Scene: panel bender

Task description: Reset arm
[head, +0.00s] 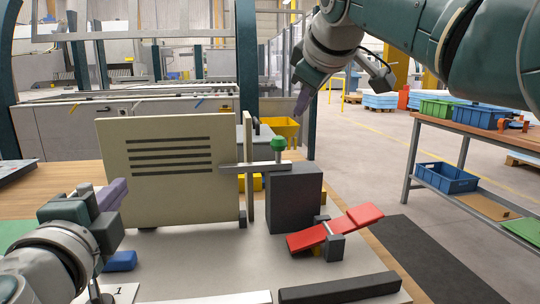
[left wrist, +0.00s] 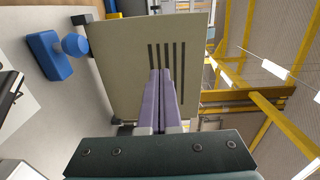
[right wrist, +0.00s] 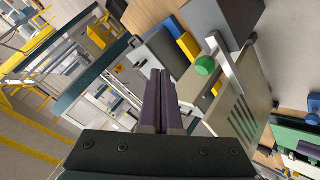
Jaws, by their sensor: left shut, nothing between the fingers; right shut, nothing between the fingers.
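My left gripper (head: 112,193) is at the left, beside the beige slotted panel (head: 165,180). In the left wrist view its purple fingers (left wrist: 161,75) are together and empty, with the panel behind them. My right gripper (head: 301,106) hangs from the upper right, with its fingers pointing down, above and to the right of the green knob (head: 278,145). In the right wrist view its fingers (right wrist: 160,75) are together and empty, apart from the knob (right wrist: 205,66).
A red lever (head: 335,229) sits tilted on a small mount in front of the block. A dark bar (head: 340,288) lies along the table's front. A blue piece (head: 121,261) is near my left arm. Shelving with bins (head: 447,177) stands at the right, past open floor.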

